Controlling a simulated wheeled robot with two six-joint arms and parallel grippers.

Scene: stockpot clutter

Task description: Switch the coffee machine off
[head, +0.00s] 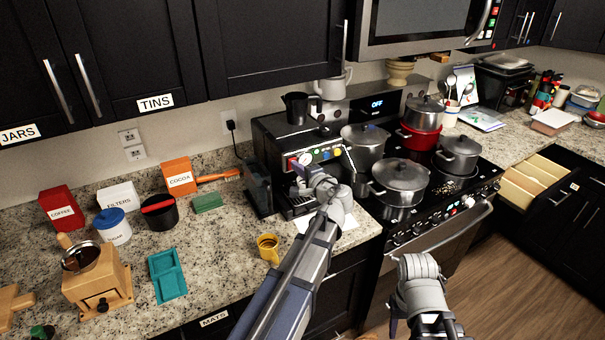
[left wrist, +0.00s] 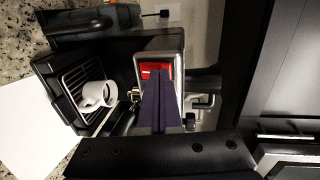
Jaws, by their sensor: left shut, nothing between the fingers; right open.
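The black coffee machine (head: 268,133) stands on the counter left of the stove, with a row of coloured buttons on its front. In the left wrist view, a lit red switch (left wrist: 150,69) sits on its silver panel. My left gripper (head: 301,172) is at the machine's front. Its fingers (left wrist: 158,80) are shut and empty, with the tips over the lower part of the red switch; whether they touch it I cannot tell. A white cup (left wrist: 93,95) sits on the drip tray. My right gripper (head: 397,324) is open, low in front of the stove, its fingers partly hidden.
Several pots crowd the stove (head: 455,205) to the right. A yellow mug (head: 268,246) stands near the counter edge. A dark pitcher (head: 296,107) and white cups are on top of the machine. Tins, a grinder (head: 96,281) and a teal tray (head: 167,276) are at left.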

